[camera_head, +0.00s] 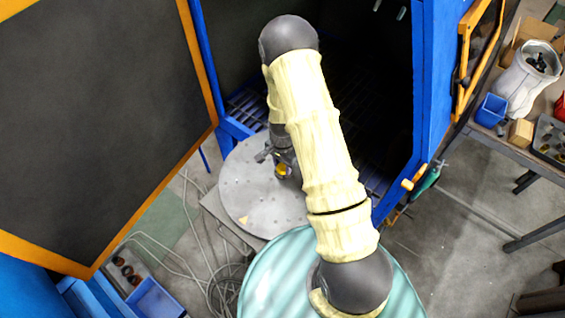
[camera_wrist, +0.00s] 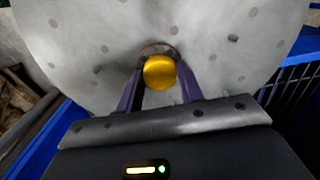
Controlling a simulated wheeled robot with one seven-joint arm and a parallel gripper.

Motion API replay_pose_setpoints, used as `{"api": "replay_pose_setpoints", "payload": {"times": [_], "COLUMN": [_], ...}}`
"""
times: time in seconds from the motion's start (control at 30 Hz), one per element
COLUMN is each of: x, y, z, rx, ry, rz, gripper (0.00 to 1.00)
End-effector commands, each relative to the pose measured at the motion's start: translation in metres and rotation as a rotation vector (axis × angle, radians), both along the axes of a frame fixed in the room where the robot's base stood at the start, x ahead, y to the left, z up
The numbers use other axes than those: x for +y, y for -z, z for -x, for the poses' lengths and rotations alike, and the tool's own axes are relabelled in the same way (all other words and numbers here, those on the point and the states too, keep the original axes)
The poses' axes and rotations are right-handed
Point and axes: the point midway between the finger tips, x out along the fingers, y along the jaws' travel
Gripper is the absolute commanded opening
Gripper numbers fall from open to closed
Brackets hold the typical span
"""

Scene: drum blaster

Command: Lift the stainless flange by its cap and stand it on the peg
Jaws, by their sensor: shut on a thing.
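The flange's yellow cap (camera_wrist: 160,73) shows in the wrist view between the two fingers of my gripper (camera_wrist: 160,69). My gripper is shut on the cap. A dark grey round rim, probably the flange (camera_wrist: 157,48), shows just beyond the cap; the rest is hidden. In the head view, my gripper (camera_head: 282,168) is over the round grey plate (camera_head: 246,193), with a bit of the yellow cap (camera_head: 281,172) visible. I cannot tell whether the flange touches the plate.
The plate sits before a blue cabinet's (camera_head: 431,90) dark opening. The open door (camera_head: 95,110) is at left. A teal drum (camera_head: 270,275) stands below my arm. A bench (camera_head: 500,140) with a blue bin (camera_head: 491,110) is at right. Cables (camera_head: 220,285) lie on the floor.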

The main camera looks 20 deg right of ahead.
Motion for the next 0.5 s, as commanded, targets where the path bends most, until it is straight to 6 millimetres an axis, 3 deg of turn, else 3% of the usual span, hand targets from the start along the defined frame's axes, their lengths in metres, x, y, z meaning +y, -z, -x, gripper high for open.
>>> {"api": "replay_pose_setpoints", "payload": {"times": [0.2, 0.5], "x": [0.000, 0.000], "y": [0.023, 0.027], "z": [0.000, -0.001], "rx": [-0.001, -0.001], "ry": [0.000, 0.000], "rz": [0.000, 0.000], "gripper": [0.11, 0.11]}}
